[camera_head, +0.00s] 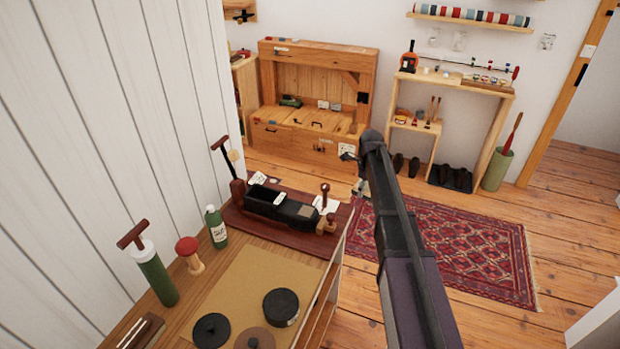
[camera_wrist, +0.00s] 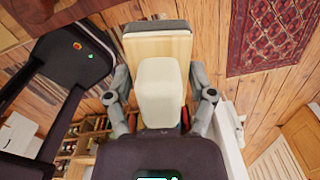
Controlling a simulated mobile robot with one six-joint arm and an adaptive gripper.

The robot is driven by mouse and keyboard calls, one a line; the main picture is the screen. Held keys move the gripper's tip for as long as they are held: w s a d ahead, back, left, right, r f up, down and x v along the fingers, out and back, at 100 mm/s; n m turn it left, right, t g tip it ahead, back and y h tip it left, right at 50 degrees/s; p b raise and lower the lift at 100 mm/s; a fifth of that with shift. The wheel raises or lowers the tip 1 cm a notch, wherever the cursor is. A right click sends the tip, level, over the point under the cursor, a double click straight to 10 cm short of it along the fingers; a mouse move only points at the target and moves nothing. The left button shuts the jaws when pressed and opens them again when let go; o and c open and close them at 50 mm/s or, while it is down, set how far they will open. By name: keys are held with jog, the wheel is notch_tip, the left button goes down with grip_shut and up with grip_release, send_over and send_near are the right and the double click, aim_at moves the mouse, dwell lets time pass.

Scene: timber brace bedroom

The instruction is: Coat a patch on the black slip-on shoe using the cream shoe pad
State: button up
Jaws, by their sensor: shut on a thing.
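My gripper (camera_wrist: 160,100) is shut on the cream shoe pad (camera_wrist: 160,90) in the wrist view, with a finger on each side. A pale wooden part with a grey edge shows beyond the cream block. In the head view my gripper (camera_head: 354,172) is up in the air, right of the bench; the pad is hardly visible there. A black, long, open-topped thing, apparently the black slip-on shoe (camera_head: 270,203), sits in a dark red-brown wooden stand (camera_head: 240,221) at the bench's far end. My gripper is apart from it.
A green bottle (camera_head: 216,226), a red-topped wooden knob (camera_head: 189,256), a green cylinder with T-handle (camera_head: 155,272) and round black tins (camera_head: 281,306) stand on the bench. A red rug (camera_head: 460,250) covers the floor. Dark shoes (camera_head: 450,177) lie under the back shelf.

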jog(key=shift+w+d, duration=0.1)
dwell(0.3)
jog(key=shift+a+r, duration=0.15)
jog(key=shift+a, duration=0.3)
jog(key=s+a+r+n+p, duration=0.1)
jog(key=a+p, duration=0.1)
jog(key=a, duration=0.7)
jog(key=a+r+n+p, duration=0.1)
jog(key=a+r+n, duration=0.1)
jog(key=a, duration=0.6)
jog(key=shift+s+a+r+p, duration=0.2)
jog(key=shift+s+a+p, duration=0.15)
jog(key=shift+a, duration=0.05)
jog(key=shift+f, duration=0.1)
